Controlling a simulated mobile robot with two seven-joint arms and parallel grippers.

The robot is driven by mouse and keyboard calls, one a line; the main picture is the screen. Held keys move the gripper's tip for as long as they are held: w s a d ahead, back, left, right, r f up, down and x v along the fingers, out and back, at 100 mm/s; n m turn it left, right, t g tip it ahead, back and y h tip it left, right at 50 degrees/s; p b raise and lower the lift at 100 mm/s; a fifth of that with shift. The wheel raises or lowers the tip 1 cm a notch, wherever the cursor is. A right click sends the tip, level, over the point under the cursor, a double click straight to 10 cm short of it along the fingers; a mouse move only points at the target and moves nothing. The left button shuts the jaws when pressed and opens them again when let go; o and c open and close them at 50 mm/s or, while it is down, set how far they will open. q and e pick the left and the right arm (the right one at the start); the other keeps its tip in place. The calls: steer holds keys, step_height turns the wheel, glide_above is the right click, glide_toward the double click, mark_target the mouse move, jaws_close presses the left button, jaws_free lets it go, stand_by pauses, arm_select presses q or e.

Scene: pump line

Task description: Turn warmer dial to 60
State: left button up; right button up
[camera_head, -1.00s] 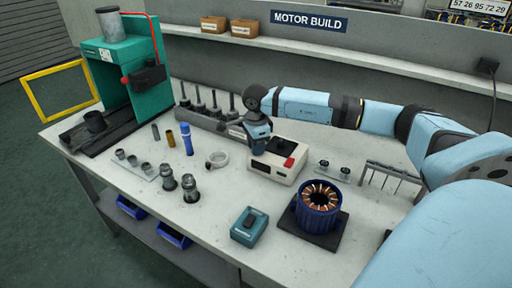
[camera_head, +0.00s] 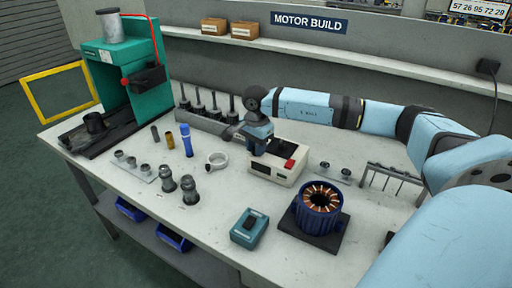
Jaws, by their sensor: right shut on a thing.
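The warmer (camera_head: 281,176) appears to be the cream box with a dark top panel and a red part at its right, near the middle of the bench. My right gripper (camera_head: 257,149) points down onto the left part of its top. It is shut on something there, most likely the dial. The dial and its marks are hidden behind the gripper, so I cannot read its setting. My left gripper is not in view.
A blue stator with copper windings (camera_head: 319,197) sits on a dark pad at the right front. A teal box (camera_head: 249,229) is at the front edge. A white ring (camera_head: 217,160) and blue cylinder (camera_head: 187,141) stand left. A green press (camera_head: 125,85) is far left.

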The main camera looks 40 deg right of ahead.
steer(key=o, duration=0.9)
steer(key=shift+o, duration=0.2)
steer(key=shift+r, duration=0.1)
step_height(320, 180, up, 14)
steer(key=p, duration=0.1)
steer(key=shift+f, duration=0.2)
